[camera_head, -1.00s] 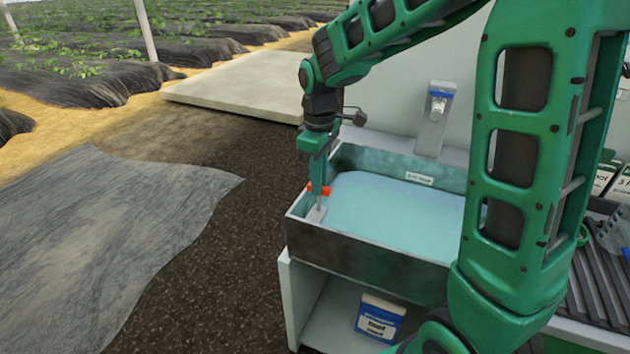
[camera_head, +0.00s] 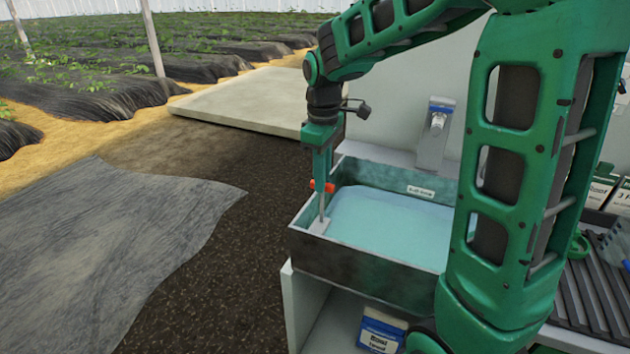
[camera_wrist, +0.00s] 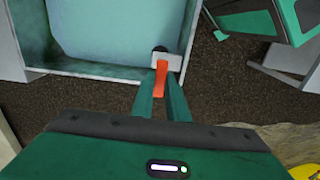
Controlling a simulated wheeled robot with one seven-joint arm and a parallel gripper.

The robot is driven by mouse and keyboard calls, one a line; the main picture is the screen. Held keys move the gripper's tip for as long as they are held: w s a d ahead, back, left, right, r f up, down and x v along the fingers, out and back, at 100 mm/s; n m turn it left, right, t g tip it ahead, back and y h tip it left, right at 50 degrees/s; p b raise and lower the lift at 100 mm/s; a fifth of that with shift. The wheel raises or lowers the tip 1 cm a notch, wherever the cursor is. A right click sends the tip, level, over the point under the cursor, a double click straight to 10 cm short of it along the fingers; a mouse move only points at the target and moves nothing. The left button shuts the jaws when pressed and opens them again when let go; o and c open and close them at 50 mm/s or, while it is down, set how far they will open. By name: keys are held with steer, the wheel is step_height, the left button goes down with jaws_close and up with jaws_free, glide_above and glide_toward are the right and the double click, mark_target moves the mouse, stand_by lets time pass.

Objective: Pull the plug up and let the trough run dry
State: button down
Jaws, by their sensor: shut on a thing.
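My gripper (camera_head: 321,180) is shut on the orange handle (camera_head: 328,187) of the plug at the left end of the trough (camera_head: 350,257). The wrist view shows the orange handle (camera_wrist: 161,80) between the two fingers. In the head view a grey rod (camera_head: 322,206) runs down from the handle to a pale grey block (camera_head: 319,226) in the trough's near left corner. Light blue liquid (camera_head: 390,225) covers the trough floor. In the wrist view a dark round part (camera_wrist: 160,49) shows just beyond the pale block. The plug's lower end is not clear.
A dispenser (camera_head: 436,133) is on the wall behind the trough. A blue-and-white container (camera_head: 381,332) stands on the shelf below. A ribbed black surface (camera_head: 580,300) lies to the right. Dark ground and a grey sheet (camera_head: 110,245) lie open to the left.

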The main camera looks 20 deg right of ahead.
steer(key=c, duration=1.7)
jaws_free()
steer(key=shift+r, duration=0.1)
step_height(320, 180, up, 11)
steer(key=shift+w+f, duration=0.1)
steer(key=shift+f, duration=0.1)
steer(key=shift+d, duration=0.1)
steer(key=s+d+f+m, duration=0.3)
steer(key=s+f+m, duration=0.1)
steer(key=s, duration=0.5)
steer(key=s+d+f+m, duration=0.4)
steer(key=s+m, duration=0.1)
steer(key=s, duration=0.5)
steer(key=s+d+f+m, duration=0.4)
steer(key=s+m, duration=0.1)
steer(key=s, duration=0.4)
steer(key=shift+s+f, duration=0.15)
steer(key=shift+f, duration=0.05)
